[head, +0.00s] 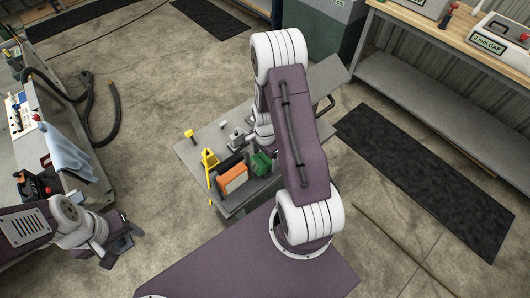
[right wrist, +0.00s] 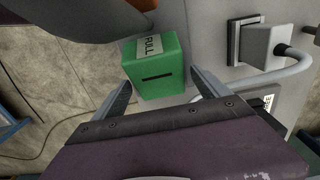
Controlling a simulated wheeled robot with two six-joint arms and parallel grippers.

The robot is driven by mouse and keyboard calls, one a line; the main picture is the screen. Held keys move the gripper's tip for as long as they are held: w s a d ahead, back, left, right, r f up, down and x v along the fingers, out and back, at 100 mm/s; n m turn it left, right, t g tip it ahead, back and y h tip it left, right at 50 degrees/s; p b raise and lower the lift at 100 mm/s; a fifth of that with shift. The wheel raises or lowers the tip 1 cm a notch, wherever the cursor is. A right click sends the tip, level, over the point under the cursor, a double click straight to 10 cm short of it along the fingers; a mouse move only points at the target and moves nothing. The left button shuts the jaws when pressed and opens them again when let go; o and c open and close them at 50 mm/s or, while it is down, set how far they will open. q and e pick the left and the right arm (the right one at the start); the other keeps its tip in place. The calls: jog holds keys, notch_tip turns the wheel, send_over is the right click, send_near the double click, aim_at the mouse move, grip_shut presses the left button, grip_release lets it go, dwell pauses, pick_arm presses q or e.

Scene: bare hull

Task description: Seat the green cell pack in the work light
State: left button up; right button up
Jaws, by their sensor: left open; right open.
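The green cell pack (head: 261,163) stands on the grey cart beside an orange box-like object (head: 233,179). In the right wrist view the pack (right wrist: 155,72) shows a "FULL" label and a dark slot. My right gripper (right wrist: 160,78) is open, its fingers on either side of the pack's near part; I cannot tell whether they touch it. In the head view my right arm mostly hides this gripper. A yellow upright item (head: 209,158) stands on the cart; I cannot tell for sure which item is the work light. My left gripper (head: 122,246) is open and empty, away from the cart.
The cart top (head: 200,142) also holds a small yellow item (head: 190,134). A grey block with a cable (right wrist: 262,43) is right of the pack in the right wrist view. A side bench (head: 75,188) with a blue cloth (head: 68,155) stands at left, a wooden workbench (head: 440,35) at upper right.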

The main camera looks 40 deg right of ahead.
aim_at(265, 159)
notch_tip(265, 159, up, 12)
jog(key=b, duration=0.1)
jog(key=shift+o, duration=0.4)
jog(key=shift+a+f, duration=0.1)
dwell(0.6)
